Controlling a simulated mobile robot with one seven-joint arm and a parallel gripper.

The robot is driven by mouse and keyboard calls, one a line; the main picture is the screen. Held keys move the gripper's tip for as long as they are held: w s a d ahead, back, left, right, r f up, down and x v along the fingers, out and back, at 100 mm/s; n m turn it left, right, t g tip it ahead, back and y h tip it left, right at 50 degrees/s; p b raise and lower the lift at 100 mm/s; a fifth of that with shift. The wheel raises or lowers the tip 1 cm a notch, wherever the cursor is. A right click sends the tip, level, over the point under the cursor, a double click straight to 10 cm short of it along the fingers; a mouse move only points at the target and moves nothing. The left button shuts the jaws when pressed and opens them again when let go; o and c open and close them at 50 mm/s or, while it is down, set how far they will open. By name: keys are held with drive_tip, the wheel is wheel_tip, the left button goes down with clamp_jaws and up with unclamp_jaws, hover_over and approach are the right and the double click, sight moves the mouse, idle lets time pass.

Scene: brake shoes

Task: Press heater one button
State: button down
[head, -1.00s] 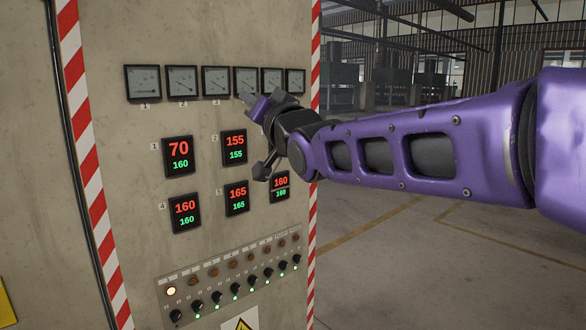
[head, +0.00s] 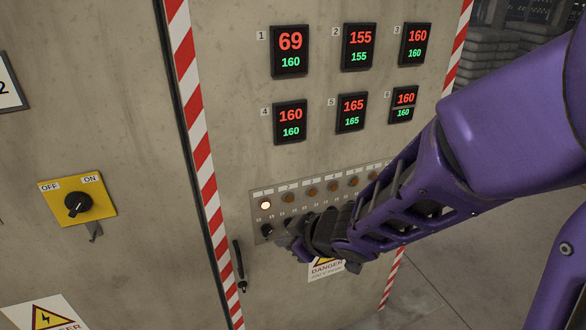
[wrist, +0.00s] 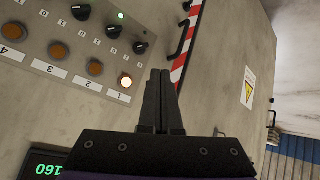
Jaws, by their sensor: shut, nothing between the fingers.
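The control strip (head: 256,190) on the cabinet carries a row of round buttons or lamps with black knobs below. The one under label 1 (head: 265,205) glows whitish; it also glows in the wrist view (wrist: 125,81). The others beside it are dull orange-brown. The black knob under label 1 (head: 267,230) also shows in the wrist view (wrist: 140,47). My gripper (head: 282,234) is in front of the strip's left end, hiding several knobs. In the wrist view my gripper's fingers (wrist: 160,74) are together and empty, just right of the glowing button. Contact cannot be told.
Display 1 (head: 289,51) reads 69 over 160; the other displays read 155 to 165. A red-white striped edge (head: 200,150) and a black handle (head: 240,268) lie left of the strip. A yellow OFF/ON switch (head: 78,204) is farther left. A danger sign (head: 326,268) is below.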

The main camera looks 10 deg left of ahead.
idle(0.3)
drive_tip(key=shift+w+a+p, duration=0.15)
drive_tip(key=shift+w+a, duration=0.6)
drive_tip(key=shift+w, duration=0.5)
drive_tip(key=shift+w+a+p, duration=0.15)
drive_tip(key=shift+w+a, duration=0.65)
drive_tip(key=shift+w, duration=0.5)
drive_tip(key=shift+w+a+p, duration=0.15)
drive_tip(key=shift+w+a, duration=0.6)
drive_tip(key=shift+w, duration=0.5)
drive_tip(key=shift+w+a, duration=0.1)
drive_tip(key=shift+w+a, duration=0.15)
drive_tip(key=shift+w, duration=0.1)
drive_tip(key=shift+w+a+p, duration=0.25)
drive_tip(key=shift+w+p, duration=0.1)
drive_tip(key=shift+p, duration=0.05)
drive_tip(key=shift+s+d, duration=0.45)
drive_tip(key=shift+s, duration=0.25)
drive_tip(key=shift+s+d+b, duration=0.1)
drive_tip(key=shift+s+d, duration=0.35)
drive_tip(key=shift+s, duration=0.25)
drive_tip(key=shift+s+d+b, duration=0.1)
drive_tip(key=shift+s+d, duration=0.35)
drive_tip(key=shift+s, duration=0.3)
drive_tip(key=shift+s+d+b, duration=0.1)
drive_tip(key=shift+s+d, duration=0.35)
drive_tip(key=shift+s, duration=0.25)
